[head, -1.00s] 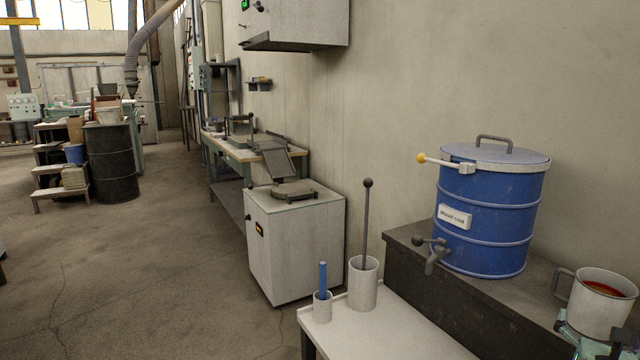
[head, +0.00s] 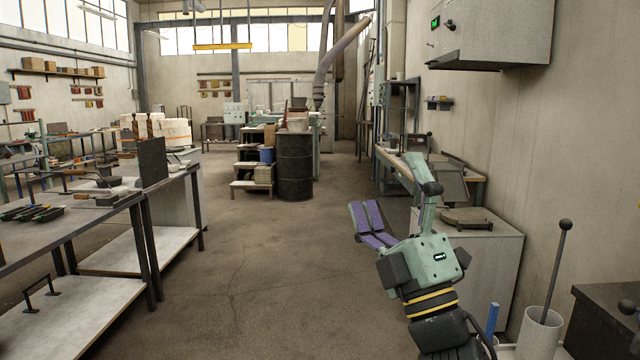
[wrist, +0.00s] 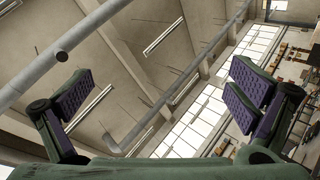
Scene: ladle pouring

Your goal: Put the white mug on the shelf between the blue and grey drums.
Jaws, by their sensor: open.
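My gripper (head: 388,188) is raised in front of me, left of the white cabinet, with its fingers spread. The white mug is in neither view now. The dark shelf (head: 600,318) shows only its near end at the lower right edge. A small dark tap part (head: 627,307) shows at the right edge above it. The blue drum's body is out of frame. No grey drum beside it is in view.
A white cylinder with a ball-topped rod (head: 540,330) and a blue stick (head: 492,320) stand at lower right. The white cabinet (head: 485,265) is behind my arm. A metal workbench (head: 90,215) stands left. A black barrel (head: 295,168) stands further back. The middle floor is open.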

